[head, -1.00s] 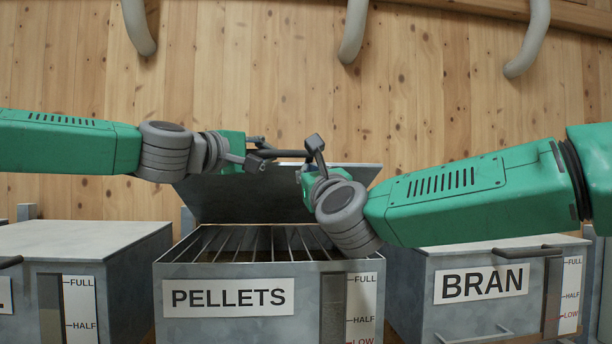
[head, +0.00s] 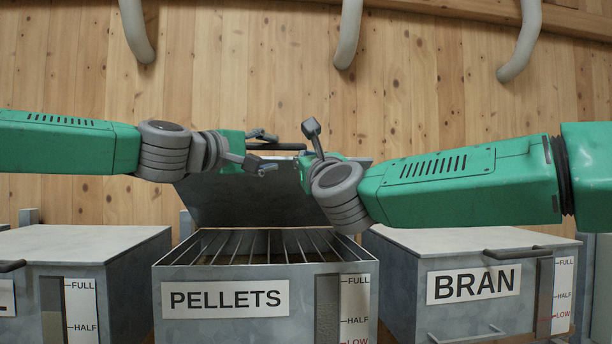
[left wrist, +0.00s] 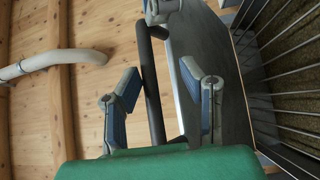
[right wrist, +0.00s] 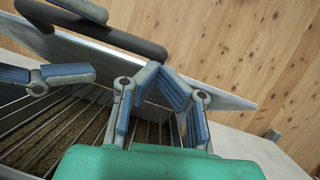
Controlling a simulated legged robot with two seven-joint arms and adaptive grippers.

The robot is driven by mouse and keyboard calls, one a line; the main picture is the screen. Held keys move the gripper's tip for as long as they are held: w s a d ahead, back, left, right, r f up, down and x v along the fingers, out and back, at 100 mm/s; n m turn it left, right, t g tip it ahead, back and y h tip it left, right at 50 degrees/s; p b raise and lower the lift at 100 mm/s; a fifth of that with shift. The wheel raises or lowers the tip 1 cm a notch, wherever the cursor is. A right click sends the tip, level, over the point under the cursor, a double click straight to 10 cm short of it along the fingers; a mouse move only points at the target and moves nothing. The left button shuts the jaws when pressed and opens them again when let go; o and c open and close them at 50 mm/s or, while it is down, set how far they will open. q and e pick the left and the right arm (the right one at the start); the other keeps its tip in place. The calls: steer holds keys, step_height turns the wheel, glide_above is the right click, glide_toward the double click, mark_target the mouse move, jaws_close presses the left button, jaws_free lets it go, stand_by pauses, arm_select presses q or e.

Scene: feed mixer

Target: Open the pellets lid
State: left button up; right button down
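The pellets bin (head: 190,275) stands in the middle of the head view, with its grated inside uncovered. Its grey lid (head: 235,203) is raised and leans back behind the opening. The dark bar handle (head: 285,147) runs along the lid's upper edge. My left gripper (head: 264,152) is open at the handle. In the left wrist view its fingers (left wrist: 160,90) stand apart with the handle (left wrist: 152,100) between them. My right gripper (head: 312,135) is at the lid's upper right. In the right wrist view its fingertips (right wrist: 158,75) meet with nothing seen between them, below the handle (right wrist: 105,35).
The bran bin (head: 400,270), lid closed, stands to the right. Another closed bin (head: 110,260) stands to the left. A wooden wall (head: 430,80) with curved grey pipes (head: 348,35) is behind. My two grippers are close together at the lid.

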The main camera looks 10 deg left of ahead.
arm_select(q)
steer(key=shift+w+a+f, duration=0.25)
steer(key=shift+w+a, duration=0.1)
steer(key=shift+w, duration=0.1)
arm_select(e)
steer(key=shift+w+a+f, duration=0.2)
steer(key=shift+w+f, duration=0.1)
steer(key=shift+w, duration=0.05)
